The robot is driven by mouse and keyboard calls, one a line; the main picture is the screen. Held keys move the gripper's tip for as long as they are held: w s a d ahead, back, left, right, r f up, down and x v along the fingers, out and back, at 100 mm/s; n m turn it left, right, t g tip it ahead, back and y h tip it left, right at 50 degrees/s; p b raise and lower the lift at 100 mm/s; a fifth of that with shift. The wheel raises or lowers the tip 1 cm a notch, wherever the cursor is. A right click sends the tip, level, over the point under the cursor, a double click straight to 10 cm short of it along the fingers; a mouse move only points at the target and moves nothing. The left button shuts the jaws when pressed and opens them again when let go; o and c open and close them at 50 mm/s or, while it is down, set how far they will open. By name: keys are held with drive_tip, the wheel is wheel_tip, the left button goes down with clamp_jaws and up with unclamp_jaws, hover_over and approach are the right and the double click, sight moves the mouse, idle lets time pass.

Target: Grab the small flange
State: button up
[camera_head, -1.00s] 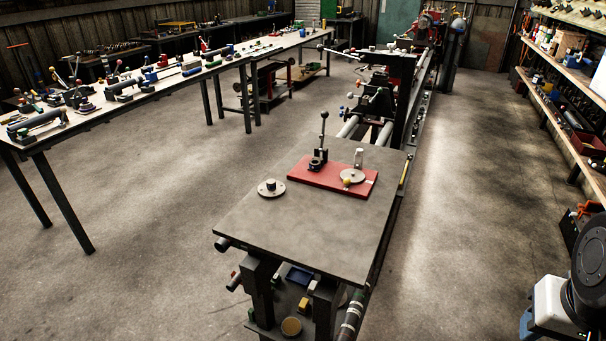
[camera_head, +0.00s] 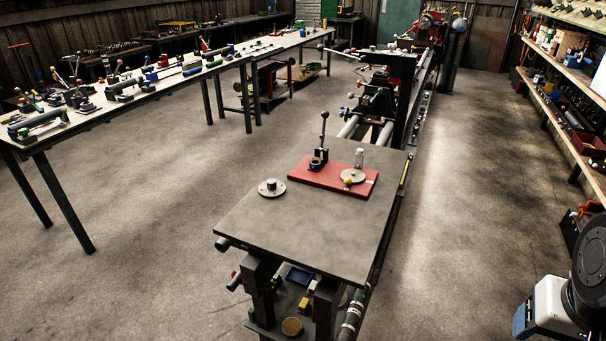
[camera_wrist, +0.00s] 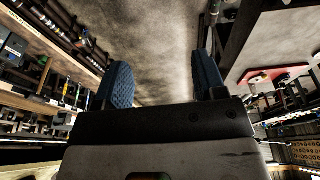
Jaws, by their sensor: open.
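A round grey flange (camera_head: 271,188) with a short raised hub lies flat on the work table (camera_head: 292,228) in the head view, left of a red plate. A second flat disc (camera_head: 352,175) rests on the right part of the red plate. My gripper (camera_wrist: 161,78) shows in the wrist view with its two blue fingers apart and nothing between them. Part of my arm is at the lower right of the head view, well away from the table and the flange.
The red plate (camera_head: 331,177) carries an upright lever tool (camera_head: 321,145). The lathe (camera_head: 380,100) stands behind the table. Shelves (camera_head: 570,85) line the right side, and a long bench (camera_head: 130,92) with several tools stands left. Open floor (camera_head: 460,230) lies between my arm and the table.

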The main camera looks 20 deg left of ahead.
drive_tip(key=w+a+f+m+g+y, duration=0.25)
drive_tip(key=w+a+m+y, duration=0.55)
drive_tip(key=w+a, duration=2.05)
drive_tip(key=m+y, duration=0.6)
drive_tip(key=m, duration=0.4)
approach(274, 182)
drive_tip(key=x, duration=0.3)
drive_tip(key=shift+r, duration=0.15)
drive_tip(key=shift+a+f, duration=0.2)
drive_tip(key=shift+x, duration=1.3)
